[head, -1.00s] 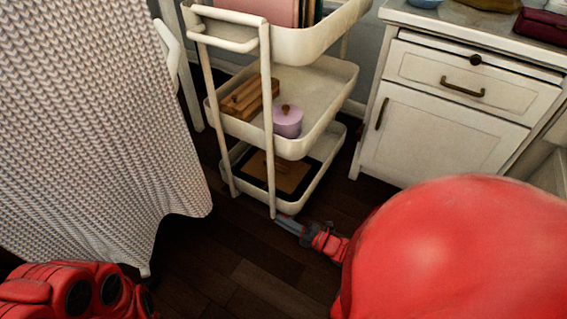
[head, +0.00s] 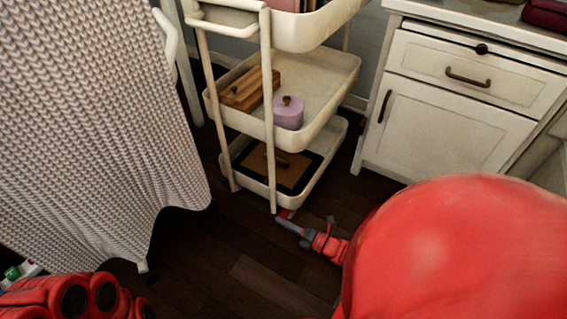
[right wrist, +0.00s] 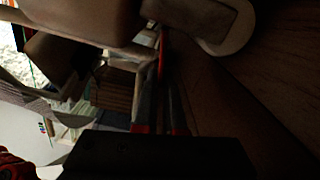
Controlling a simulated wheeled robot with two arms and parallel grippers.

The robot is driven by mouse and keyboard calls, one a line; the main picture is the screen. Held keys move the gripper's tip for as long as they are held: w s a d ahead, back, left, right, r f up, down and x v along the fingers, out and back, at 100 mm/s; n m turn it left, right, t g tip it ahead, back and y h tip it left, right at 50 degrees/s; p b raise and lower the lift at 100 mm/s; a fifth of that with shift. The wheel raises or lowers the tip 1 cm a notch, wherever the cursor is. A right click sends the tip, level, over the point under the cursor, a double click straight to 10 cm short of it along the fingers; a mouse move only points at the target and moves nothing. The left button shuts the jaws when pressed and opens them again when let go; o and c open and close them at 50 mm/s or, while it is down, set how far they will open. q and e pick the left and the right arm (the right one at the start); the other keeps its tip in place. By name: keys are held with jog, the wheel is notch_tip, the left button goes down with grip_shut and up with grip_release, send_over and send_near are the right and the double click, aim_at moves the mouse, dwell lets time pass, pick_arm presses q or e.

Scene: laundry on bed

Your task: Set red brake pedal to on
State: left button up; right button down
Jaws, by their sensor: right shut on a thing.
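The red brake pedal (head: 287,213) is a small red piece low at the front corner of the white cart (head: 335,139), close to the floor. My right gripper (head: 281,220) reaches it from the right, with its fingertips at the pedal. In the right wrist view a thin red strip, which looks like the pedal (right wrist: 162,52), runs to the dark fingers of my right gripper (right wrist: 161,95), which are shut on it. The pedal's exact tilt is too small and dark to tell. My left gripper is out of view; only red parts of my left arm show at lower left.
The cart's shelves carry a wooden box (head: 249,90), a lilac pot (head: 288,113) and a dark-edged tray (head: 290,181). A white cabinet (head: 450,120) stands at right. A knitted cloth (head: 95,120) hangs at left. Dark floor (head: 215,255) lies open in front.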

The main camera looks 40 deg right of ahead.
jog(key=shift+w+d+f+n+b, duration=0.15)
jog(key=shift+f+n+b, duration=0.25)
jog(key=shift+n, duration=0.6)
jog(key=c, duration=1)
grip_release()
jog(key=shift+f, duration=0.1)
jog(key=v, duration=1.7)
jog(key=shift+s+d+b, duration=0.1)
jog(key=shift+s+b, duration=0.2)
